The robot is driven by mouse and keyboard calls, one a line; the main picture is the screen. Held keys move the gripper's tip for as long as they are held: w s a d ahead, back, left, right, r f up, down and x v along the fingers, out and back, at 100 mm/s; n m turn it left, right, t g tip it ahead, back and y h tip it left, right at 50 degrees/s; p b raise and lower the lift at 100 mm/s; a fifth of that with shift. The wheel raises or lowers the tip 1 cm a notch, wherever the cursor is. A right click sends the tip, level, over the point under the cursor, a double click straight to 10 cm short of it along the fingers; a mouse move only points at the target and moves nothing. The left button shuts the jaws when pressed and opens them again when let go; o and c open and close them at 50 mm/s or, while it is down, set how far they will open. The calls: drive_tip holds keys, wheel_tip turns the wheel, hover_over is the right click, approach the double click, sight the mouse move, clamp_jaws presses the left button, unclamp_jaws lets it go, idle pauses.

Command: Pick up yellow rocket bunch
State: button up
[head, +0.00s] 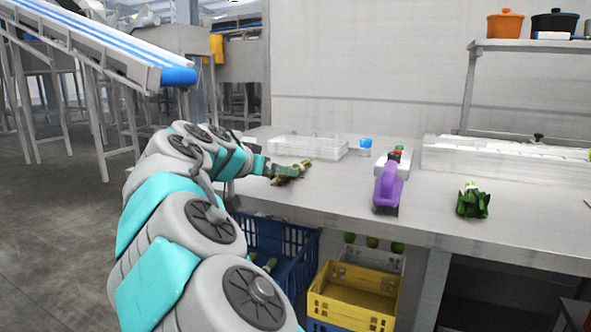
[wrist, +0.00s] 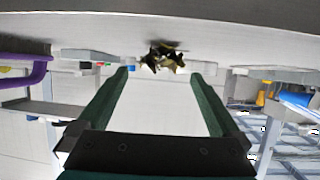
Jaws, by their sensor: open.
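The yellow rocket bunch (head: 294,171) is a small yellowish, brownish clump of leaves lying on the steel table near its left end. In the wrist view the bunch (wrist: 162,59) shows just beyond and between the fingertips, against the tabletop, with the picture turned upside down. My gripper (head: 270,170) reaches in low from the left, right beside the bunch. In the wrist view my gripper (wrist: 160,74) has its two green fingers wide apart with nothing held between them. The head view does not clearly show whether the fingers touch the leaves.
A clear shallow tray (head: 308,148) stands behind the bunch. A purple-handled device (head: 388,188) and a green leafy bunch (head: 472,203) stand to the right. A blue crate (head: 275,243) and a yellow crate (head: 352,298) sit below the table edge. The tabletop between is clear.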

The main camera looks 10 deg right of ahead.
drive_tip(key=shift+p+x, duration=0.55)
drive_tip(key=shift+x, duration=2.15)
drive_tip(key=shift+a+f, duration=0.1)
drive_tip(key=shift+f, duration=0.05)
drive_tip(key=c, duration=1.3)
drive_tip(key=shift+c, duration=0.2)
